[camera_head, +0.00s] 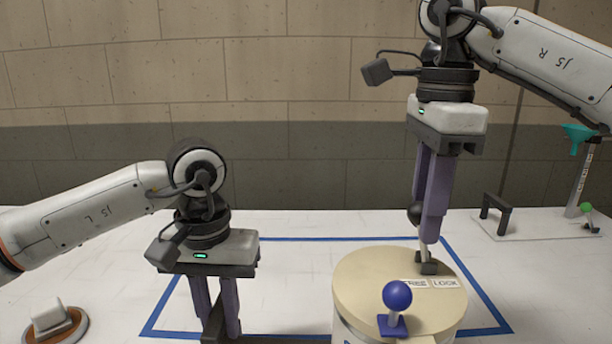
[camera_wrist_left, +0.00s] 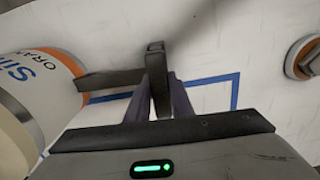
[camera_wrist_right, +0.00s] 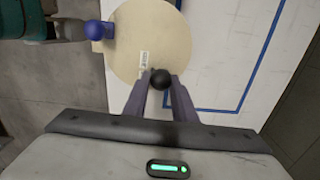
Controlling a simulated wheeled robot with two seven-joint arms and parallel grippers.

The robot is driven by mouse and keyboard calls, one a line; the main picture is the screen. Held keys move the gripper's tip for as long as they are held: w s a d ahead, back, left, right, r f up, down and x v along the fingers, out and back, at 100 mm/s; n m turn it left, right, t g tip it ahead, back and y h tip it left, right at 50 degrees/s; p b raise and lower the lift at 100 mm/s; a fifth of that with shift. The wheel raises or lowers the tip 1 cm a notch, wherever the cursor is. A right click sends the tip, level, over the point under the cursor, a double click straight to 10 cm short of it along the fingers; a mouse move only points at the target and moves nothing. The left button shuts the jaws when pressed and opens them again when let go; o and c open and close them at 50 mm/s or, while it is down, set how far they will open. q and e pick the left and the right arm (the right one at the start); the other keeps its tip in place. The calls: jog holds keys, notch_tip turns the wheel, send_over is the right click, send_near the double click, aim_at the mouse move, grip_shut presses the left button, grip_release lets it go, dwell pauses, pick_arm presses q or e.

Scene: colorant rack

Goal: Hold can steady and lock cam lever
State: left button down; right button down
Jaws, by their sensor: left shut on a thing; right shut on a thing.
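The can (camera_head: 350,330) stands at the front with a cream lid (camera_head: 375,275); its orange-and-white side shows in the left wrist view (camera_wrist_left: 40,80). My left gripper (camera_head: 217,330) is shut on the can's dark side handle (camera_wrist_left: 157,75), left of the can. On the lid is the cam lever (camera_head: 425,255), a short rod standing nearly upright from a dark base, with a black ball knob (camera_wrist_right: 160,79). The labels FREE (camera_head: 413,284) and LOCK (camera_head: 446,284) lie just in front of its base. My right gripper (camera_head: 428,220) points down, shut on the knob.
A blue ball-topped lever (camera_head: 397,297) stands at the lid's front edge. Blue tape (camera_head: 160,305) outlines an area around the can.

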jog(key=shift+d, duration=0.4)
jog(key=shift+d+r, duration=0.1)
jog(key=shift+d, duration=0.75)
jog(key=shift+s, duration=0.1)
jog(key=shift+d, duration=0.8)
jog(key=shift+d, duration=0.1)
jog(key=shift+d, duration=0.9)
jog(key=shift+d, duration=0.15)
jog(key=shift+s+d, duration=0.1)
jog(key=shift+d, duration=0.75)
